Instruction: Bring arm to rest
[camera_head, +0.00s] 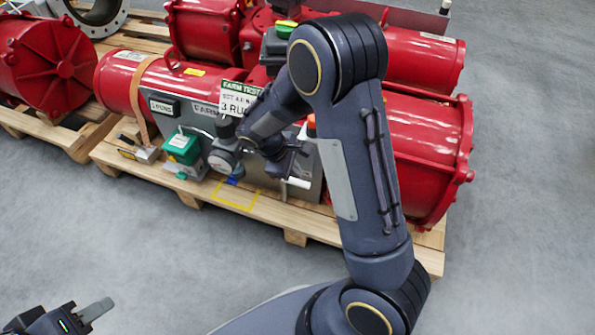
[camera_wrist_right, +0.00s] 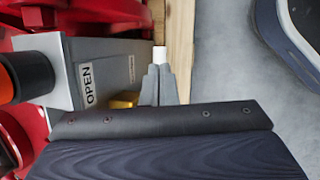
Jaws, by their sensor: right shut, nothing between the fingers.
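My right arm (camera_head: 360,150) reaches up from the bottom right and bends down at its elbow towards the valve actuator (camera_head: 420,150), a set of red cylinders on a pallet. My right gripper (camera_head: 298,182) is at the front of the grey control panel, low down, shut with nothing held. My left gripper (camera_head: 97,310) is at the bottom left corner, away from the actuator. Only part of it shows, so its opening is unclear.
The wooden pallet (camera_head: 265,217) has a yellow outlined square (camera_head: 237,195) on it. A green-topped device (camera_head: 182,150) and a gauge (camera_head: 222,160) are left of my right gripper. An orange and black knob (camera_wrist_right: 25,77) is close by. The grey floor (camera_head: 150,245) in front is clear.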

